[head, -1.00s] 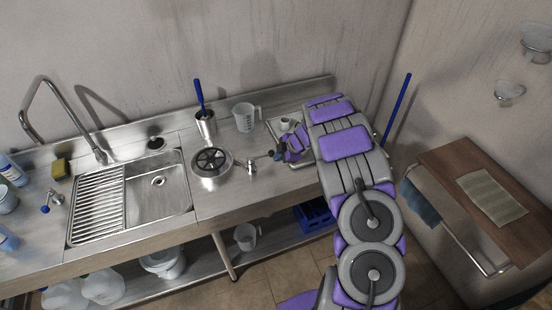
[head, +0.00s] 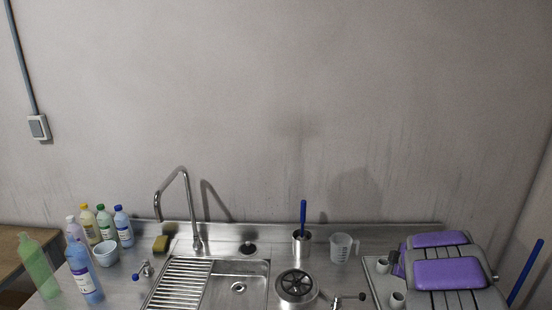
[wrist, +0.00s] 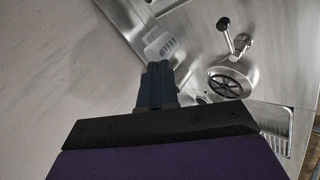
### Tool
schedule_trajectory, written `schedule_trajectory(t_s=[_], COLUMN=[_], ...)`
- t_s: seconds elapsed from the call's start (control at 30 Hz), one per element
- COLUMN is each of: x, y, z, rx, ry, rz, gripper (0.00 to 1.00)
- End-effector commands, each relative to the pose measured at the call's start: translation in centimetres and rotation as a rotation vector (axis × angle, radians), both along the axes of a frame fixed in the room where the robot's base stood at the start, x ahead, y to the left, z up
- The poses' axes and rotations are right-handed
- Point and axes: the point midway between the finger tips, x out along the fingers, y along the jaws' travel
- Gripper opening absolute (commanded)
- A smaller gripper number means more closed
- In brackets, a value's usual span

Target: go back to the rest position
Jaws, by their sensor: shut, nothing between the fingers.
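My gripper (wrist: 156,85) shows in the wrist view as two dark blue-grey fingers pressed together, with nothing between them. The fingers point towards a clear measuring jug (wrist: 162,45) on the steel counter, with the wall on the left. In the head view my purple and grey arm stands at the lower right, over the right end of the counter. The fingertips are not clear in the head view.
The steel counter (head: 380,249) holds a sink (head: 238,287), a tap (head: 195,238), a round pan with a black wheel-like part (head: 296,285), a measuring jug (head: 343,247) and a steel cup with a blue brush (head: 302,240). Several bottles (head: 83,272) stand left. The wall above is clear.

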Motion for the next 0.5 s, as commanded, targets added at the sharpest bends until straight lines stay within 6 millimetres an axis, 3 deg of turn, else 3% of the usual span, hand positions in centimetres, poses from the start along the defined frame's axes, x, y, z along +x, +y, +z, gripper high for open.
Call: schedule_trajectory(t_s=[0.03,0.2,0.37,0.5], x=[-0.1,-2.9,-8.3,-14.3], y=[-0.5,-2.9,-3.4,-2.0], z=[2.3,8.8,12.2,13.0], rx=[-0.026,-0.074,-0.059,-0.005], ry=[-0.042,-0.146,-0.175,-0.138], rz=[-0.073,-0.347,-0.598,-0.797], gripper=[0.0,0.0,0.0,0.0])
